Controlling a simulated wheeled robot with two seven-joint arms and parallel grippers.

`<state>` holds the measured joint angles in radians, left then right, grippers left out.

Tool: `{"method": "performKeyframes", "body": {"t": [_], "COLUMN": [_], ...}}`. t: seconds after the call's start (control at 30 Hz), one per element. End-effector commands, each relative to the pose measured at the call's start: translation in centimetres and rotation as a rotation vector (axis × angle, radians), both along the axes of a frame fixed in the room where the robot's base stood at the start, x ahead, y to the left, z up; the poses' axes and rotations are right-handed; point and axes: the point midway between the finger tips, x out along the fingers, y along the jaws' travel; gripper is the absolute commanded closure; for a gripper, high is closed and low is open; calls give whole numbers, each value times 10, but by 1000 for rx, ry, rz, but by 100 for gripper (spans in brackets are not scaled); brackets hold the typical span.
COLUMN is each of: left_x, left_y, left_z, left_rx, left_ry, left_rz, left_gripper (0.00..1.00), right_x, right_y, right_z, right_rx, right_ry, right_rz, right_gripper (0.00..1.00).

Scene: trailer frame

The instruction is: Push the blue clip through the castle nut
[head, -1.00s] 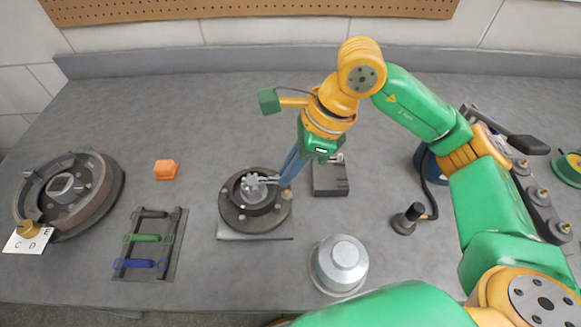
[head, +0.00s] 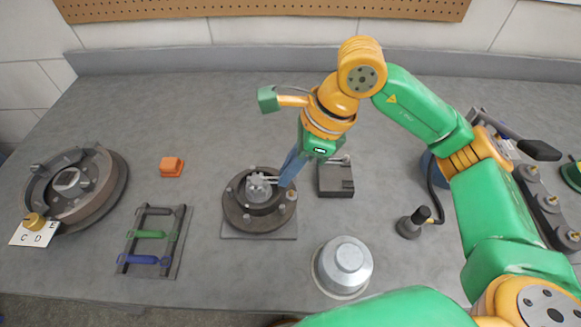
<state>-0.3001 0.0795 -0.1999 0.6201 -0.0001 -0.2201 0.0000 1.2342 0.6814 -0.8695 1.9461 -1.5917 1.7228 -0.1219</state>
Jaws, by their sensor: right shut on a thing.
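The castle nut (head: 258,187) is pale metal with notches and stands in the middle of a dark round hub (head: 241,214). My right gripper (head: 284,182) reaches down to the nut's right side. It is shut on a thin pale pronged piece (head: 268,179) that points left at the nut. Whether the prongs are inside the nut is too small to tell. A blue clip-shaped piece (head: 147,260) lies in the rack (head: 178,250) at left, below a green one (head: 150,235). My left gripper is out of view.
A large drum (head: 105,190) with a lettered card (head: 35,237) is at far left. An orange block (head: 172,166) lies between drum and hub. A metal cap (head: 343,265) is front right of the hub, a dark block (head: 336,185) behind right. The bench before the hub is clear.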

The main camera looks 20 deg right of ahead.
Motion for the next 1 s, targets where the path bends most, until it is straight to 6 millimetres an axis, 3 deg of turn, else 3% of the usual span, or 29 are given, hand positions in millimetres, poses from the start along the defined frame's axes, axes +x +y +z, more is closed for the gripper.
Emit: {"method": "performKeyframes", "body": {"t": [1.0], "left_x": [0], "left_y": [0], "left_z": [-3], "left_rx": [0], "left_ry": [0], "left_rz": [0], "left_gripper": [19], "right_x": [3], "right_y": [11], "right_z": [0], "right_rx": [0], "right_ry": [0], "right_rz": [0], "right_gripper": [100]}}
